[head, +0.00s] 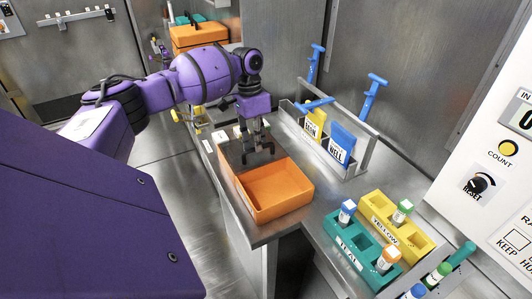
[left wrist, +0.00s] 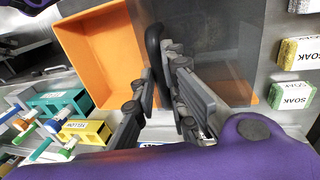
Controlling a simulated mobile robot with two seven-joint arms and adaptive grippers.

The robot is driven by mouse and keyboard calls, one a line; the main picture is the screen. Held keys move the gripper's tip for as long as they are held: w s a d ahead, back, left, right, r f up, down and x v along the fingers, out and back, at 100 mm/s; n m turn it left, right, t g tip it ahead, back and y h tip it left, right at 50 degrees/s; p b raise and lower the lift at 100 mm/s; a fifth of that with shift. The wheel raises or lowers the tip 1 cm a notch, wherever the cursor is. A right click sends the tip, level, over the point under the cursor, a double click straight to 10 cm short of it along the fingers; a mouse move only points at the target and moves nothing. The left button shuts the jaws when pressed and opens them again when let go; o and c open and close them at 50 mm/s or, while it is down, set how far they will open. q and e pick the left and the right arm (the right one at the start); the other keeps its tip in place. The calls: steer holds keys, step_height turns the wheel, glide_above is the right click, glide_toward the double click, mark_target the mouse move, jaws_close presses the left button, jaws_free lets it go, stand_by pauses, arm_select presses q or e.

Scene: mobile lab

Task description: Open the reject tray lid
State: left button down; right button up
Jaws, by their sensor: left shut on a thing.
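The orange reject tray (head: 290,205) sits on the metal bench; its near part is uncovered and looks empty. Its dark see-through lid (head: 234,153) covers the far part, and the lid also shows in the left wrist view (left wrist: 222,45), with orange beneath its edge. The open part of the tray (left wrist: 95,50) lies left of it there. My left gripper (head: 259,152) is over the lid's edge by the opening. In the left wrist view its fingers (left wrist: 162,72) are shut on the lid's black handle (left wrist: 153,45). My right gripper is not in view.
A teal rack (head: 340,247) and a yellow rack (head: 420,240) with capped tubes stand near right of the tray. A metal holder with blue-handled tools (head: 371,95) and labelled cards (head: 341,147) stands right of it. Soak sponges (left wrist: 292,95) lie beyond the lid.

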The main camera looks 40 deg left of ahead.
arm_select(q)
steer(key=shift+w+a+r, duration=0.1)
steer(key=c, duration=1.8)
jaws_free()
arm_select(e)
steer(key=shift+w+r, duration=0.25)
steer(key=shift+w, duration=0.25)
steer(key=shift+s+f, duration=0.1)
arm_select(q)
step_height(320, 180, up, 12)
steer(key=a, duration=0.2)
steer(key=shift+w, duration=0.4)
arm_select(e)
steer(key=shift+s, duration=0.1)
arm_select(q)
steer(key=shift+f, duration=0.25)
